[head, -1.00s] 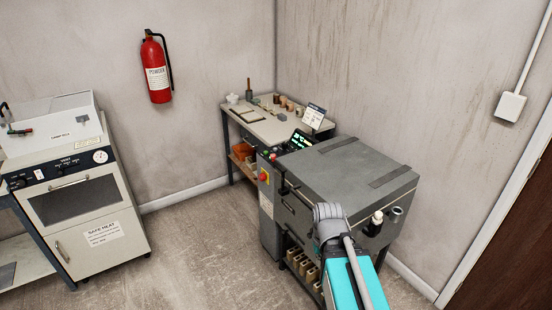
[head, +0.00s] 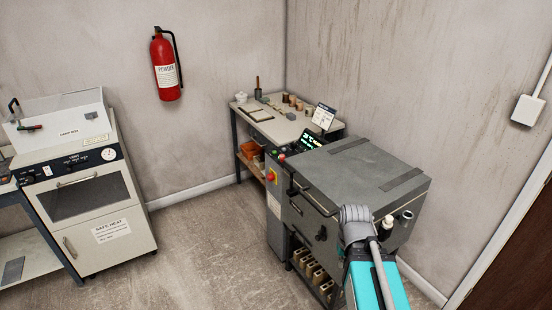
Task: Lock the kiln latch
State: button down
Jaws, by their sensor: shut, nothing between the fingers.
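The kiln (head: 345,175) is a grey box with a flat lid on a stand, right of centre in the head view. Its lid looks shut. A bar handle (head: 316,201) runs along the upper front. A small dark fitting (head: 321,234) on the front face below it looks like the latch; whether it is locked is too small to tell. My arm comes up from the bottom, just right of that fitting, and covers the front right part of the kiln. My gripper does not show; it is hidden beyond my arm.
A workbench (head: 284,129) with small pots and a sign stands behind the kiln. Several bricks (head: 309,268) lie below the kiln. A white oven (head: 93,197) stands at left. A red fire extinguisher (head: 166,68) hangs on the wall. The floor (head: 200,250) between is clear.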

aim_at(281, 156)
jog(key=i, duration=0.95)
